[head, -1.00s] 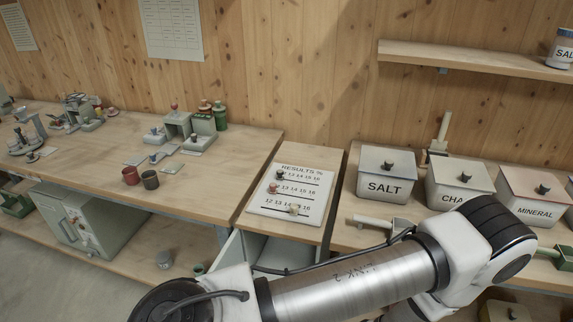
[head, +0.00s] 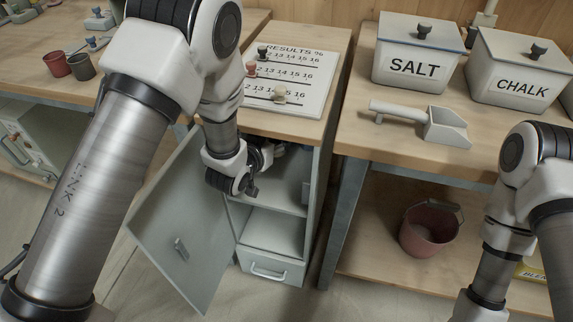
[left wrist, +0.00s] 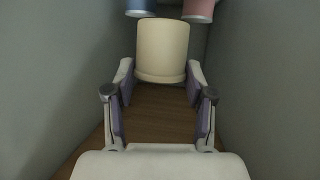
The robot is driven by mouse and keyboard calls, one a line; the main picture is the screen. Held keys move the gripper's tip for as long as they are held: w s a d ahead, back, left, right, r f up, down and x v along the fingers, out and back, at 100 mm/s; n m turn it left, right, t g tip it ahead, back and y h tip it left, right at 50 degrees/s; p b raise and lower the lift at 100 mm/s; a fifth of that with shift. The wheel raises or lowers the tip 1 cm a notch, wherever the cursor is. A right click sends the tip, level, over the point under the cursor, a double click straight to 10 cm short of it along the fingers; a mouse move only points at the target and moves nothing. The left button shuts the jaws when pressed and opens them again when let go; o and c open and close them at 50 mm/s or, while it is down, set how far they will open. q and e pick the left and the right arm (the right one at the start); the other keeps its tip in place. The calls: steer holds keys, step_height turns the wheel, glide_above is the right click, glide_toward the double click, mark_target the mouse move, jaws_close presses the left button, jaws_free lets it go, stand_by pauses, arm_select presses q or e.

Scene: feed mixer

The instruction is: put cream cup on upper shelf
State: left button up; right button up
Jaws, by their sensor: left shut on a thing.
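The cream cup (left wrist: 162,48) stands upright between the fingertips of my left gripper (left wrist: 159,75) in the left wrist view. The gripper is shut on it, with a finger on each side. In the head view my left gripper (head: 268,155) reaches into the upper part of the open grey cabinet (head: 312,185). The cup is hidden there. My right arm shows at the right edge, but its gripper is out of view.
A blue cup (left wrist: 140,7) and a pink cup (left wrist: 199,8) are just beyond the cream cup, partly cut off. Grey walls stand close on both sides. The cabinet door (head: 180,235) hangs open to the left. A drawer (head: 270,265) is below. A red bucket (head: 430,230) stands right.

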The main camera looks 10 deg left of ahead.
arm_select(q)
step_height(320, 180, down, 9)
steer(key=shift+s+f+b, duration=0.1)
steer(key=shift+f+b, duration=0.05)
steer(key=shift+b, duration=0.5)
steer(key=shift+f, duration=0.1)
steer(key=o, duration=1.1)
steer(key=shift+o, duration=0.2)
steer(key=shift+r, duration=0.25)
steer(key=p+v, duration=0.1)
steer(key=v, duration=1.1)
